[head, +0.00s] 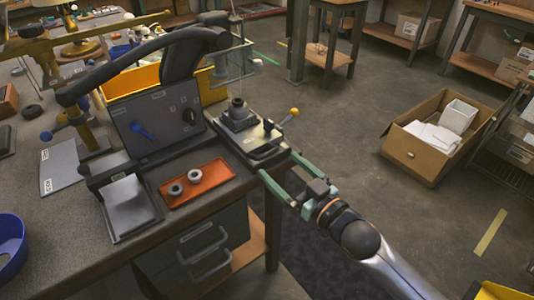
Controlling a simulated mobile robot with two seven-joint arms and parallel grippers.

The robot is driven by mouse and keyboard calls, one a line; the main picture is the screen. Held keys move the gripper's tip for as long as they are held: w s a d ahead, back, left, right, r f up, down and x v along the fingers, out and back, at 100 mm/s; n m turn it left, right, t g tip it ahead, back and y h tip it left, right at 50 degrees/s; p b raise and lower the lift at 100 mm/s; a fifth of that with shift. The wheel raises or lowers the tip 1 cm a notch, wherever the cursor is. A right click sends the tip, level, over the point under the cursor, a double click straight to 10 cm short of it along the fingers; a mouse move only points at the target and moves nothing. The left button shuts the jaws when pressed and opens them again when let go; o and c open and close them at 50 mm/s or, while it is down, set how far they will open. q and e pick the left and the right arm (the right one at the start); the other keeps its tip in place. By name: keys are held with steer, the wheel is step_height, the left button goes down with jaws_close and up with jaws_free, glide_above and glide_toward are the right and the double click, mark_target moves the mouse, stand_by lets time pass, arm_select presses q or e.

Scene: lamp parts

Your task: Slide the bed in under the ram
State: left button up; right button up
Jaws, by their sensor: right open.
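The bed (268,153) is a flat grey slide at the right edge of the workbench. A grey block with a dark round part (237,110) stands on it, and a lever with a yellow ball knob (294,112) rises at its right. The bed lies in front of a clear guard (232,62) under a dark curved press frame (180,60). The ram itself I cannot make out. My right gripper (278,165) is open, its two green fingers pointing at the bed's near right edge, with nothing between them. Whether they touch it I cannot tell. My left gripper is not in view.
An orange tray (213,183) with two grey rings lies left of the bed, beside a grey sloped block (127,203). A yellow bin (122,86) stands behind the panel. A blue bowl (8,250) is at the left. The floor right of the bench is open up to a cardboard box (412,158).

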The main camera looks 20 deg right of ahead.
mark_target(266, 153)
steer(key=shift+x, duration=3.15)
steer(key=shift+f, duration=0.1)
steer(key=shift+a, duration=0.1)
jaws_close()
